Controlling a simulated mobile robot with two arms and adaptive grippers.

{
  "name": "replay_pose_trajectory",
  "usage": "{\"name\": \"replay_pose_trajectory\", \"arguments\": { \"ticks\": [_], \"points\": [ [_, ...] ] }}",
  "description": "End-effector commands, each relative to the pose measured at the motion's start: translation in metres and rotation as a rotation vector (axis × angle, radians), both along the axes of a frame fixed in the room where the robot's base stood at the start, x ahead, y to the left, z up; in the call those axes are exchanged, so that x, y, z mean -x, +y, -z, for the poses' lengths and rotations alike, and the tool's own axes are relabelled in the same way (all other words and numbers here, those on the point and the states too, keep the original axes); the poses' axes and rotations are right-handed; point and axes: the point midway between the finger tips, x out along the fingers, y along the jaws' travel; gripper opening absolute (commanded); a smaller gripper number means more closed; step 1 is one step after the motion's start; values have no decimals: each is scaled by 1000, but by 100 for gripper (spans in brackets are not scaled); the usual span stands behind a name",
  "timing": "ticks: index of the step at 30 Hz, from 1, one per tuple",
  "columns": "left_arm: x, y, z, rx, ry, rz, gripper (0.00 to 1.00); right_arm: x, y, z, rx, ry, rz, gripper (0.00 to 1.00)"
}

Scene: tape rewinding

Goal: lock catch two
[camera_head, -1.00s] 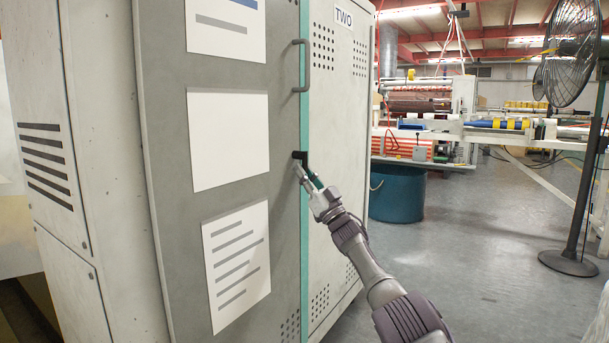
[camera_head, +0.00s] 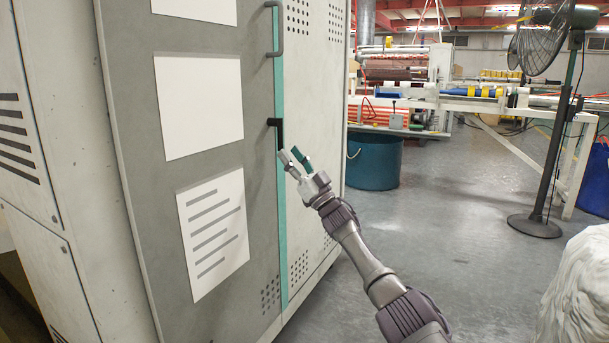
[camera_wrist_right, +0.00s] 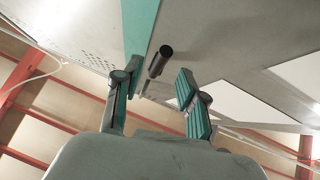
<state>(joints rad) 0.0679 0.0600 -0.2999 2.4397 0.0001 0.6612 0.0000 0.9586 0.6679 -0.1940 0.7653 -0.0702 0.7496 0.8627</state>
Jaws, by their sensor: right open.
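The catch (camera_head: 280,133) is a small black piece on the teal edge strip of the grey cabinet door, below the door's bar handle. Its short lever points left, toward the door. In the right wrist view it shows as a dark round-ended peg (camera_wrist_right: 161,60) ahead of the fingers. My right gripper (camera_head: 290,153) is open and empty just below and right of the catch, apart from it. Its two spread fingers with teal pads (camera_wrist_right: 160,82) also show in the right wrist view, one on each side of the peg. My left gripper is not in view.
The grey door (camera_head: 150,190) carries white sheets and a bar handle (camera_head: 277,30). A blue bin (camera_head: 374,160) and a black stand fan (camera_head: 550,140) are behind on the right. A white lumpy object (camera_head: 577,290) is at lower right. Open floor lies between.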

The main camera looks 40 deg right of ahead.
Motion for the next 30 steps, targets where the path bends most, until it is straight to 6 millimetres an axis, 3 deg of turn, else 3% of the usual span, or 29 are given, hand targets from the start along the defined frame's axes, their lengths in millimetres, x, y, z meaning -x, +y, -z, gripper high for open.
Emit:
{"name": "replay_pose_trajectory", "arguments": {
  "ticks": [4,12,30],
  "points": [
    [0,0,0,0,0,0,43,21,-4,22,2,4,0,41],
    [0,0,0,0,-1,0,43,42,-9,41,1,1,1,41],
    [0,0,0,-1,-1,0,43,44,-9,42,1,0,0,41]
  ]
}}
